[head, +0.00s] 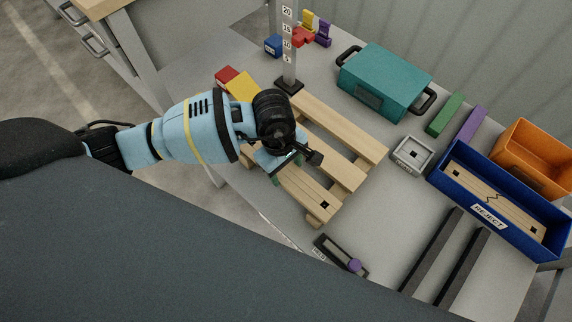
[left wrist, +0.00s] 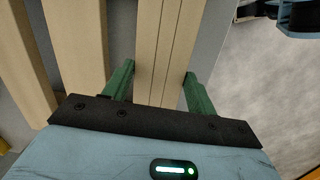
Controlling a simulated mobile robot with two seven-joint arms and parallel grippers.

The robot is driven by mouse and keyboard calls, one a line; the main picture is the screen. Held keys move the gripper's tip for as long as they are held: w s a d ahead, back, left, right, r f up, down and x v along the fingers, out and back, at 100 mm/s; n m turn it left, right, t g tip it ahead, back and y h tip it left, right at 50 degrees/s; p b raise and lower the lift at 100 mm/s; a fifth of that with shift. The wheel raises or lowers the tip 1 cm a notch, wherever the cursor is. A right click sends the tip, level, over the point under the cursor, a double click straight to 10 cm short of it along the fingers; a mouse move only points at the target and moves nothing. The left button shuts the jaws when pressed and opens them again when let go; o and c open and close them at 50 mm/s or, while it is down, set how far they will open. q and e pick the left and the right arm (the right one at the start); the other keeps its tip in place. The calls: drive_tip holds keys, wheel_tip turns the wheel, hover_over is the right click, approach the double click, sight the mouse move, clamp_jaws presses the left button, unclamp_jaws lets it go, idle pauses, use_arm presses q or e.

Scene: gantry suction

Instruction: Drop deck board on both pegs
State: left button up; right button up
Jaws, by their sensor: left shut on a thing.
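The deck board (head: 308,190) is a pale wooden board at the near side of the wooden pallet (head: 340,130), with a dark square mark near its right end. My left gripper (head: 284,172) is at the board's left part, its green fingers on both sides of it. In the left wrist view the gripper (left wrist: 158,88) is shut on the board (left wrist: 160,45), one finger at each long edge. The gripper and wrist hide the board's left end. I cannot make out the pegs, nor whether the board rests on the pallet.
A blue reject tray (head: 462,201) holds a cracked board. An orange bin (head: 530,150), teal case (head: 385,80) and grey box (head: 411,155) stand behind. A scale post (head: 289,50) rises behind the pallet. Dark rails (head: 432,250) lie front right; bare table separates them from the pallet.

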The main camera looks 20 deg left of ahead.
sight(283, 170)
use_arm(q)
drive_tip(key=shift+f, duration=0.2)
use_arm(e)
drive_tip(key=shift+f, duration=0.15)
use_arm(q)
drive_tip(key=o, duration=1.6)
use_arm(e)
drive_tip(key=shift+s, duration=0.1)
use_arm(q)
drive_tip(key=r, duration=0.4)
drive_tip(key=a+r, duration=0.1)
drive_tip(key=r, duration=0.1)
drive_tip(key=shift+r+p, duration=0.25)
drive_tip(key=shift+p, duration=0.15)
drive_tip(key=shift+r, duration=0.55)
use_arm(e)
drive_tip(key=shift+r, duration=0.55)
drive_tip(key=shift+w, duration=0.4)
